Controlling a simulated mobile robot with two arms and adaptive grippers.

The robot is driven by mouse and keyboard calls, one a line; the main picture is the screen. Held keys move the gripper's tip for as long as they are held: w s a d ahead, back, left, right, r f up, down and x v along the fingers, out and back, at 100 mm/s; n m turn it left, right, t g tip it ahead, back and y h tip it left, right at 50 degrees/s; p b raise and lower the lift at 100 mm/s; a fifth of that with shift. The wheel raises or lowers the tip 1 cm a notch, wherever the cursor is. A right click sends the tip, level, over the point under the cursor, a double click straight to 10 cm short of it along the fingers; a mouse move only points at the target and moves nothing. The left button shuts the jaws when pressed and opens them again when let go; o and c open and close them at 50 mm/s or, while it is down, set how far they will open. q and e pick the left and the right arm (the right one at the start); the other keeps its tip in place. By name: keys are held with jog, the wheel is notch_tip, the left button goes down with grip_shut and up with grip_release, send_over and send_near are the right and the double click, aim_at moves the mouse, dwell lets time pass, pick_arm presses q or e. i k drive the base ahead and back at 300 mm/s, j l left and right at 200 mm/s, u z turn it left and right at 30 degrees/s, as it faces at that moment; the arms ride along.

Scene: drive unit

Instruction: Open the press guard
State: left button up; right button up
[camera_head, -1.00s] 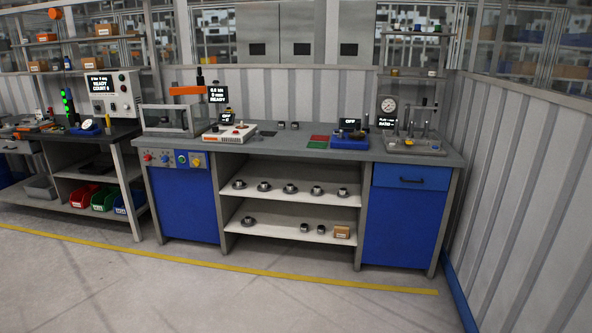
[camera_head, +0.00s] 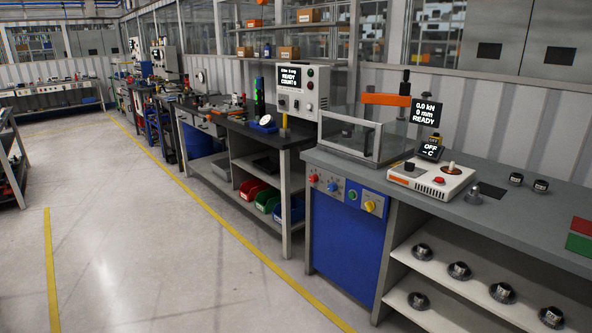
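The press (camera_head: 388,99), with an orange arm and a black top, stands at the left end of the grey workbench in the head view. Its guard (camera_head: 352,136) is a clear box with a grey frame in front of and around the press base. The guard's front panel appears to be down; the exact position is hard to tell through the clear sheet. A press display (camera_head: 425,113) reads 0.0 kN, 0 mm, READY. Neither of my grippers shows in the view.
A button panel (camera_head: 347,195) is on the bench's blue cabinet front. A white heater-like unit (camera_head: 431,179) stands right of the guard. A darker bench (camera_head: 262,134) with a control box (camera_head: 303,90) adjoins on the left. Open floor (camera_head: 150,240) with yellow lines lies in front.

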aim_at(375, 158)
jog(key=i+j+u, duration=0.15)
jog(key=i+u, duration=0.15)
jog(key=i, duration=0.45)
jog(key=i+u, duration=0.35)
jog(key=i, duration=0.35)
